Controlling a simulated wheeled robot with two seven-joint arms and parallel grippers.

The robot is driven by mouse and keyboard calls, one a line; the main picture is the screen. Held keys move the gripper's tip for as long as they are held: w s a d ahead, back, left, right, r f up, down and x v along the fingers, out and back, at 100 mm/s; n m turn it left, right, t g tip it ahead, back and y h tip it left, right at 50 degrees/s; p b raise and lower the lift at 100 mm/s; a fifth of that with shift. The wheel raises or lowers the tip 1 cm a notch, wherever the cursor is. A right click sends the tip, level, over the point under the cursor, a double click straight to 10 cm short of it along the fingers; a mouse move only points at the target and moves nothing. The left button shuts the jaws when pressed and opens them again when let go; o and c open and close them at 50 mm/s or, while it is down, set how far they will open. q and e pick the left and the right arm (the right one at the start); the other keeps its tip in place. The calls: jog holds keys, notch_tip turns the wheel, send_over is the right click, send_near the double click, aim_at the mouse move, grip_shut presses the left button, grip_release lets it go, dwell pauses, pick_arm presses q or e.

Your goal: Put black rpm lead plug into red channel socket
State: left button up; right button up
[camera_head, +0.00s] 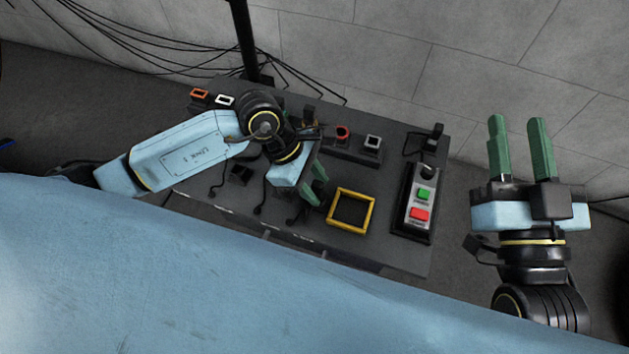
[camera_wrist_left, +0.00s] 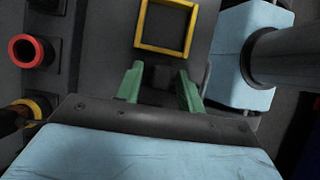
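My left gripper (camera_head: 318,187) is low over the dark bench, just left of the yellow square frame. In the left wrist view its green fingers (camera_wrist_left: 160,84) stand apart, and a dark block-like thing (camera_wrist_left: 161,78) lies between them. It may be the black rpm lead plug; I cannot tell for sure. The socket with a red ring (camera_head: 342,132) is at the back of the bench; in the wrist view the red ring (camera_wrist_left: 32,50) is at the left, apart from the fingers. My right gripper (camera_head: 520,150) is open and empty, off the bench's right side.
The yellow square frame (camera_head: 351,210) lies on the bench (camera_head: 390,252). A control box (camera_head: 420,202) with green and red buttons is to its right. A white-rimmed socket (camera_head: 372,142) is beside the red one. Orange-rimmed (camera_head: 199,94) and white-rimmed (camera_head: 224,100) sockets are at back left. Black leads lie around.

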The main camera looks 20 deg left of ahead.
pick_arm(q)
grip_shut()
jog(key=shift+r, duration=0.15)
jog(key=shift+r+p, duration=2.75)
jog(key=shift+r, duration=0.75)
